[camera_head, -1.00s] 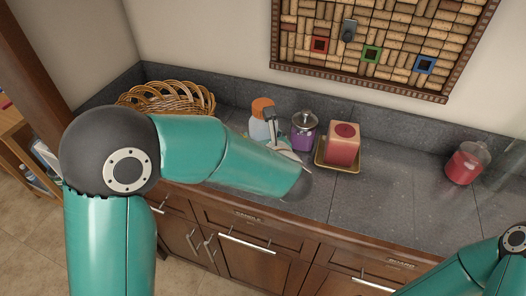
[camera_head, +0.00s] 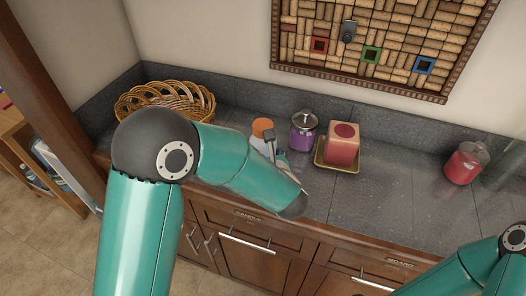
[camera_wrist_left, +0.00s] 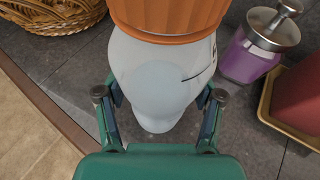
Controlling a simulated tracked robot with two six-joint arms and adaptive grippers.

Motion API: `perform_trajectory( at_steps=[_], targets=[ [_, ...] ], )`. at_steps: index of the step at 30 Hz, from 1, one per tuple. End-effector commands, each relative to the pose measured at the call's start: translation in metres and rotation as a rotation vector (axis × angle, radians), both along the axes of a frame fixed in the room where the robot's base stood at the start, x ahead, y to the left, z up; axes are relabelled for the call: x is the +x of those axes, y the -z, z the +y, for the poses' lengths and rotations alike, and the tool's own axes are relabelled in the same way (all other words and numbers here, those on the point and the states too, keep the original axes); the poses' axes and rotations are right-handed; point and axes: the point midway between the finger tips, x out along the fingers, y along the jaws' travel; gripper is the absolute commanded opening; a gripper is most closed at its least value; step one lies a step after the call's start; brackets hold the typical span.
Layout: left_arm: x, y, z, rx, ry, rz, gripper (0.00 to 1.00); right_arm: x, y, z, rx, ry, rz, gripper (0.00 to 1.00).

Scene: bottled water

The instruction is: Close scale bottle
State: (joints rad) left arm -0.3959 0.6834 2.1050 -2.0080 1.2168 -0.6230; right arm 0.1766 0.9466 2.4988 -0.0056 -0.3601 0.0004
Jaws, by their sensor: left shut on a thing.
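A pale, whitish bottle with a ribbed orange cap (camera_head: 262,126) is at the left part of the grey counter, mostly hidden behind my left arm in the head view. In the left wrist view the pale bottle body (camera_wrist_left: 160,85) fills the middle, with the orange cap (camera_wrist_left: 168,18) on top. My left gripper (camera_wrist_left: 160,98) is shut on the bottle body, one finger on each side below the cap. Whether the bottle touches the counter I cannot tell. My right arm shows at the lower right of the head view, but its gripper is out of view.
A wicker basket (camera_head: 165,101) stands at the back left. A purple jar with a metal lid (camera_head: 304,134) and a red candle (camera_head: 342,148) on a gold tray (camera_head: 322,163) stand close right of the bottle. A red jar (camera_head: 463,166) stands further right. Counter between is clear.

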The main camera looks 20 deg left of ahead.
Motion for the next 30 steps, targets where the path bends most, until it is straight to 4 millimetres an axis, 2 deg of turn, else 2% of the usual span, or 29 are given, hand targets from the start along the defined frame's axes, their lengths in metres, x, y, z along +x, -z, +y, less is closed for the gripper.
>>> perform_trajectory(
  at_steps=[6, 7, 11, 23, 30],
  targets=[
    [0.0, 0.001, 0.0, 0.001, 0.0, -0.003, 0.0, 0.0, 0.003, 0.0, 0.0, 0.0, 0.0, 0.84],
    [0.0, 0.002, 0.0, 0.0, 0.0, 0.0, 0.69, 0.0, 0.003, 0.0, 0.0, 0.0, 0.0, 0.84],
    [0.0, 0.001, 0.0, 0.001, 0.0, 0.0, 0.91, 0.0, 0.002, 0.0, 0.0, 0.0, 0.0, 0.84],
    [0.0, -0.001, -0.001, 0.0, 0.001, 0.0, 0.93, 0.0, -0.001, 0.0, 0.0, 0.0, 0.0, 0.84],
    [-0.021, -0.01, -0.016, 0.0, 0.006, -0.003, 0.93, 0.0, 0.009, 0.0, 0.0, 0.0, 0.0, 0.84]
  ],
)
